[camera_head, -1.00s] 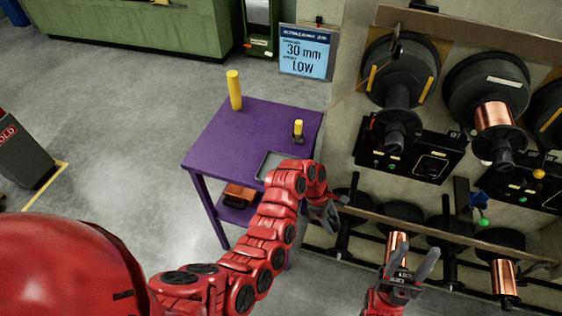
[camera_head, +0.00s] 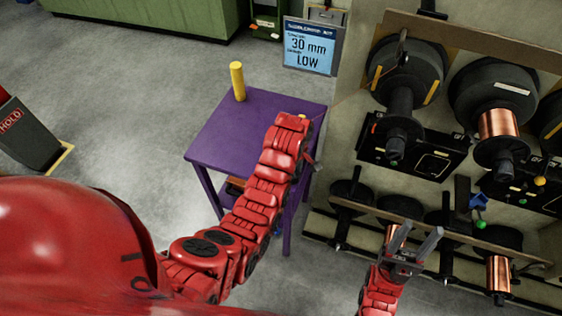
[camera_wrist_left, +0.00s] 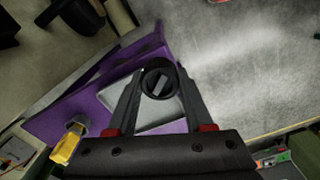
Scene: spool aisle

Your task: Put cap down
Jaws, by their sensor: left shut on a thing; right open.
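The cap, a round black ring-like piece (camera_wrist_left: 160,94), is between the fingertips of my left gripper (camera_wrist_left: 158,80), which is shut on it. In the left wrist view it appears over the edge of a grey tray (camera_wrist_left: 110,97) on the purple table (camera_wrist_left: 55,122). Its height above the tray is hard to tell. In the head view my left arm covers the tray, the cap and most of the left gripper. My right gripper (camera_head: 420,236) is open and empty in front of the spool rack, at lower right.
A yellow cylinder (camera_head: 238,82) stands at the table's back left corner. A yellow-topped piece (camera_wrist_left: 67,145) stands beside the tray. The spool rack (camera_head: 425,215) with several spools is close on the right. A sign reads 30 mm LOW (camera_head: 310,47).

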